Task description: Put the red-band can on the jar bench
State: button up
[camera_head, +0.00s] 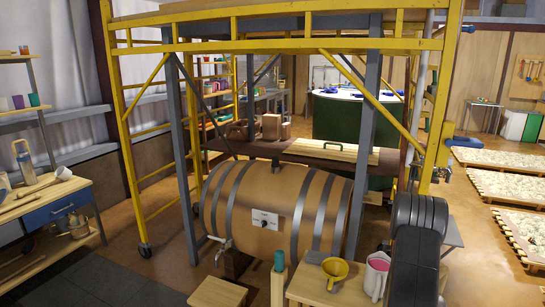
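I cannot make out a can with a red band in the head view. No bench is clearly marked as the jar bench. A low wooden table (335,295) at the front holds a yellow pan (335,268) and a pink-and-white container (376,276). A dark brown bench top (300,150) stands behind the barrel, with brown boxes and a pale wooden piece on it. A black segmented shape (415,245) at the lower right looks like my arm. I cannot make out my gripper's fingers.
A large wooden barrel (275,207) with a tap fills the middle, under yellow scaffolding (128,140) with grey posts. A workbench (52,190) with tools stands at the left. Pallets of pale material (505,188) lie at the right. Brown floor between barrel and workbench is open.

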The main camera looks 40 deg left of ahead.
aim_at(52, 176)
jog(key=u, duration=1.95)
jog(key=i+j+u, duration=0.1)
jog(key=u, duration=0.65)
jog(key=i+u, duration=0.15)
jog(key=i, duration=0.8)
jog(key=i+l+u, duration=0.1)
jog(key=i, duration=0.85)
jog(key=i+l+u, duration=0.25)
jog(key=i, duration=0.65)
jog(key=i+z, duration=0.1)
jog(key=i, duration=0.35)
jog(key=i+j+z, duration=0.1)
jog(key=i, duration=0.35)
jog(key=i+z, duration=0.35)
jog(key=i+j+z, duration=0.15)
jog(key=i+z, duration=0.2)
jog(key=i, duration=0.25)
